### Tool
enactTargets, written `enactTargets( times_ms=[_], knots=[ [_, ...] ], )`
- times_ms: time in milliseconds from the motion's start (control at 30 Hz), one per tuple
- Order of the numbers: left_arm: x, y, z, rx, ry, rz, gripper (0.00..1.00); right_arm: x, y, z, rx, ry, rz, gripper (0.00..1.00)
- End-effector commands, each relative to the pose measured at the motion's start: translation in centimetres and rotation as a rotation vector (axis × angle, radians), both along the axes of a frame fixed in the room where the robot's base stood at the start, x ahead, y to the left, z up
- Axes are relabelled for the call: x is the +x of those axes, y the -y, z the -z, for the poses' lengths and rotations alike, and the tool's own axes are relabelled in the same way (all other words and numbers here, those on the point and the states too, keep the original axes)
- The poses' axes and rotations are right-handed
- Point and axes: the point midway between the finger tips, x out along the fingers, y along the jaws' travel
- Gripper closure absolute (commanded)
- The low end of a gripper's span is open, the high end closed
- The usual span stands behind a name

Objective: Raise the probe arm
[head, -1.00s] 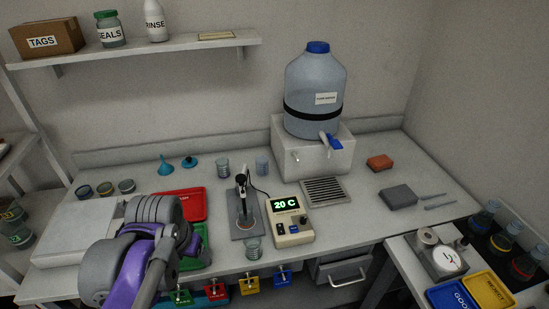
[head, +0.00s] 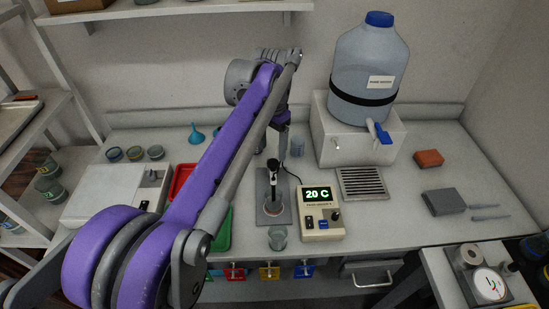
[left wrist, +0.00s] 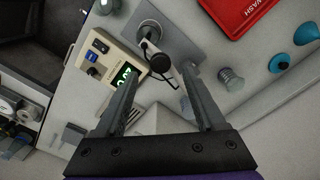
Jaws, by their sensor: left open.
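The probe arm (head: 273,172) is a dark, upright piece with a pale section, on a grey stand plate (head: 264,217) left of the control box (head: 321,211), which reads 20 C. Its tip is low, over a small round vessel on the plate. In the left wrist view the black probe head (left wrist: 153,61) appears just beyond the fingertips. My left gripper (left wrist: 160,78) is open and empty, pointing down at it, with a finger on either side. In the head view the left gripper (head: 281,142) hangs just above and behind the probe top. Contact cannot be told. My right gripper is out of view.
A glass beaker (head: 277,238) stands in front of the plate. A large water bottle (head: 368,70) on its white base (head: 340,140) stands at the back right. Red and green trays lie partly behind my left arm.

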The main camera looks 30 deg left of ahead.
Motion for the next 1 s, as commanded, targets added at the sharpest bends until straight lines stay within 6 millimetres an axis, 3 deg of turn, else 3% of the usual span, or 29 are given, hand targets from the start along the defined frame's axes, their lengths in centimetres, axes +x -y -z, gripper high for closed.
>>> enactTargets(
  times_ms=[100,300,667,1000],
  knots=[
    [0.0,0.0,2.3,0.000,0.000,0.000,0.28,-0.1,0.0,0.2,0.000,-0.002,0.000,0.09],
    [0.0,0.0,4.5,0.000,0.001,0.000,0.28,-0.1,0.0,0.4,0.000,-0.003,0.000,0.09],
    [0.0,0.0,5.0,0.000,0.001,0.000,0.28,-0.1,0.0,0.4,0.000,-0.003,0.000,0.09],
    [0.0,0.0,4.9,0.000,0.001,-0.001,0.88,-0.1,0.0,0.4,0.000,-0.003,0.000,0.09]
  ],
)
